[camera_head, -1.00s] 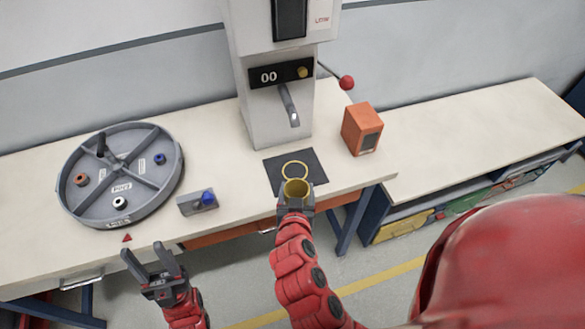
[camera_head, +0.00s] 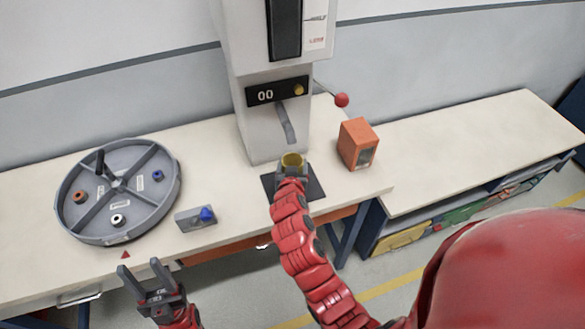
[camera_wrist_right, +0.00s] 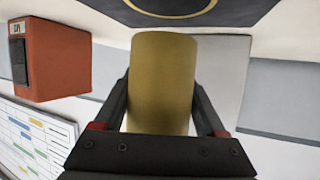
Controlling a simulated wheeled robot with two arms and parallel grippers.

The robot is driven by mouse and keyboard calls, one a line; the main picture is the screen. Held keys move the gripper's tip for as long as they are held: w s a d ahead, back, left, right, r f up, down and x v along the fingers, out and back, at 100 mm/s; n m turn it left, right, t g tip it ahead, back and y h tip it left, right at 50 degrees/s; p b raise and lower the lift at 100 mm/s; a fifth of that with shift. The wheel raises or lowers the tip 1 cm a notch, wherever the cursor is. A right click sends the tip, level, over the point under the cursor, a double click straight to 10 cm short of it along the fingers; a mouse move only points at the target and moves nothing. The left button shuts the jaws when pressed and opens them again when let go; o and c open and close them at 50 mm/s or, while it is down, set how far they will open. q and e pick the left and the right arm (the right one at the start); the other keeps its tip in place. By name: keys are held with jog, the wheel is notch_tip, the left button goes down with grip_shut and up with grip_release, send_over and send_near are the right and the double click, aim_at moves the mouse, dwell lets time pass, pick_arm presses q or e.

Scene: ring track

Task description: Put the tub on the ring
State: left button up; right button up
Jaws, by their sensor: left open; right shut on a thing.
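The yellow tub (camera_head: 292,160) is held upright in my right gripper (camera_head: 291,173), over the dark mat (camera_head: 314,188) in front of the machine. In the right wrist view the tub (camera_wrist_right: 162,82) stands between the two fingers. A yellow ring (camera_wrist_right: 170,10) marked on the mat shows at the top of that view, beyond the tub's end. I cannot tell how far the tub is above the mat. In the head view the ring is hidden behind the tub and gripper. My left gripper (camera_head: 146,272) is open and empty in front of the table edge.
The grey machine (camera_head: 270,130), with a spout and a red-knobbed lever (camera_head: 341,100), stands behind the tub. An orange box (camera_head: 357,145) is to the right. A round grey divided tray (camera_head: 118,236) and a blue-knobbed block (camera_head: 195,219) are to the left.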

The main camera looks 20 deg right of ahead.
notch_tip(320, 180, down, 3)
jog(key=shift+s+p, duration=0.1)
jog(key=shift+p, duration=0.3)
jog(key=shift+f+b, duration=0.25)
jog(key=shift+b, duration=0.1)
jog(key=o, duration=1.3)
jog(key=shift+r, duration=0.1)
jog(key=shift+o, duration=0.2)
jog(key=shift+r, duration=0.1)
